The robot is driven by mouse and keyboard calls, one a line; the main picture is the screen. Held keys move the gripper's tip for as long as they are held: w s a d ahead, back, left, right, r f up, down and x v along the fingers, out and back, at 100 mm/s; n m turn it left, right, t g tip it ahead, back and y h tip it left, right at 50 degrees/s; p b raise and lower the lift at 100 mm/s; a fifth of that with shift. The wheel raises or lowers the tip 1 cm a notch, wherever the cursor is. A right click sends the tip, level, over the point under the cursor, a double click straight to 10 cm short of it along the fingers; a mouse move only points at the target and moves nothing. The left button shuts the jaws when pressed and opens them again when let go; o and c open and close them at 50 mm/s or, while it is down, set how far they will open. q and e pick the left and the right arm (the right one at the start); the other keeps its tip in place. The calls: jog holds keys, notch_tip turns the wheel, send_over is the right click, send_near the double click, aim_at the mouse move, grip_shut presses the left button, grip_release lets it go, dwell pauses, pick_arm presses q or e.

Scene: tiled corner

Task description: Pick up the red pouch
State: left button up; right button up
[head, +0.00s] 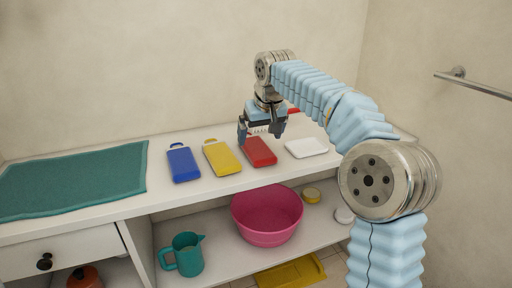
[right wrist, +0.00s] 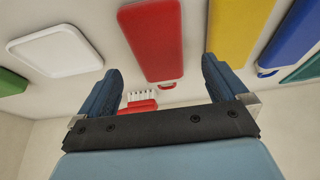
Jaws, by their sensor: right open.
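The red pouch (head: 261,153) lies flat on the white counter, to the right of a yellow pouch (head: 222,157) and a blue pouch (head: 183,163). My right gripper (head: 262,136) is open and empty just above and behind the red pouch's far end. In the right wrist view the red pouch (right wrist: 153,42) shows beyond the gap between the two spread fingers (right wrist: 165,82), apart from them. A red brush (right wrist: 140,104) with white bristles shows behind the gripper's palm, partly hidden. My left gripper is not in view.
A white dish (head: 307,148) sits right of the red pouch. A teal mat (head: 80,178) covers the counter's left. The lower shelf holds a pink basin (head: 267,222) and a teal jug (head: 187,255). A towel bar (head: 480,85) juts from the right wall.

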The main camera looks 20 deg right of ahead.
aim_at(259, 149)
jog(key=x, duration=0.5)
jog(key=shift+s+f, duration=0.2)
jog(key=shift+s, duration=0.05)
jog(key=c, duration=1)
jog(key=shift+r, duration=0.15)
